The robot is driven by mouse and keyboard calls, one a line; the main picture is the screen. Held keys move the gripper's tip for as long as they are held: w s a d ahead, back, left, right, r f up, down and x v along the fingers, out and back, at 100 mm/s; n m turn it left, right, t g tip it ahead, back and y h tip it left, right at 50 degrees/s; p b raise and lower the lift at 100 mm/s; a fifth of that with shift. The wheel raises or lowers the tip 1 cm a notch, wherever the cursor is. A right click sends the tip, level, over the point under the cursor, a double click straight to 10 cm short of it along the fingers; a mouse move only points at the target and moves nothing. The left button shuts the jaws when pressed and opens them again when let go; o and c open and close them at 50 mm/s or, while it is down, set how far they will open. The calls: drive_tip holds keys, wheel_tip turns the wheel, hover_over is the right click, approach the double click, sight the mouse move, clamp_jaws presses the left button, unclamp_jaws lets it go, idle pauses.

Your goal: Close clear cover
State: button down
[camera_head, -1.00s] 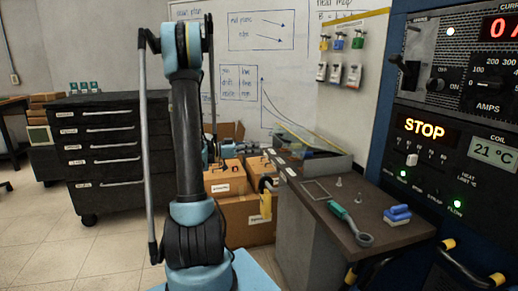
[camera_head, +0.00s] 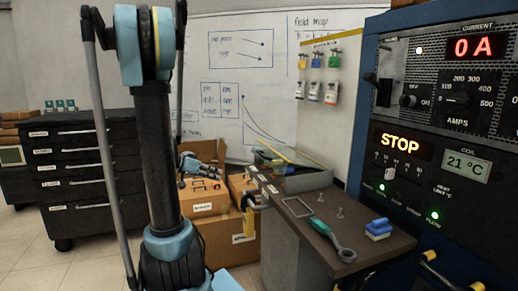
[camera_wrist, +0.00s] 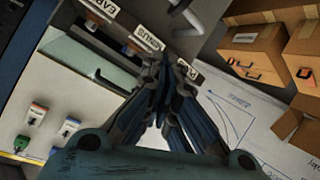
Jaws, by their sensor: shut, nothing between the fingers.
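My gripper (camera_wrist: 160,72) is in the middle of the wrist view, its dark fingers drawn together and empty. A greenish see-through panel (camera_wrist: 82,60) lies up and left of the fingers in the wrist view; it looks like the clear cover. It is beside a dark edge with white labels, and I cannot tell its exact tilt. In the head view a shallow grey open-looking box (camera_head: 305,180) sits at the back of the workbench, with a clear sheet hard to make out near it. Contact between fingers and panel is not visible.
The power cabinet (camera_head: 430,150), reading 0 A and STOP, stands at right.

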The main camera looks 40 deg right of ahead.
drive_tip(key=s+a+f+n+t+y, duration=0.1)
drive_tip(key=s+a+n+y, duration=0.25)
drive_tip(key=a, duration=0.45)
drive_tip(key=s+a+f+n+t+y, duration=0.2)
drive_tip(key=s+a+n+y, duration=0.15)
drive_tip(key=a, duration=0.45)
drive_tip(key=s+a+f+n+t+y, duration=0.1)
drive_tip(key=s+a+n+y, duration=0.3)
drive_tip(key=a, duration=0.4)
drive_tip(key=w+d+r+m+h, duration=0.1)
drive_tip(key=w+d+r+m, duration=0.3)
drive_tip(key=d+r, duration=0.35)
drive_tip(key=w+d+r+m, duration=0.45)
drive_tip(key=d+r, duration=0.25)
drive_tip(key=r, duration=0.2)
drive_tip(key=w+d+r+m+g, duration=0.1)
drive_tip(key=d+r+m, duration=0.15)
drive_tip(key=d, duration=0.45)
drive_tip(key=d+r+m+g, duration=0.1)
drive_tip(key=d+r+m, duration=0.1)
drive_tip(key=d+r, duration=0.35)
drive_tip(key=s+d+r+m, duration=0.2)
drive_tip(key=d+m, duration=0.3)
drive_tip(key=d, duration=0.9)
drive_tip(key=shift+g+h, duration=0.3)
drive_tip(key=shift+g, duration=0.1)
drive_tip(key=x, duration=1.3)
drive_tip(key=shift+s+d+f, duration=0.15)
drive_tip(key=shift+s, duration=0.1)
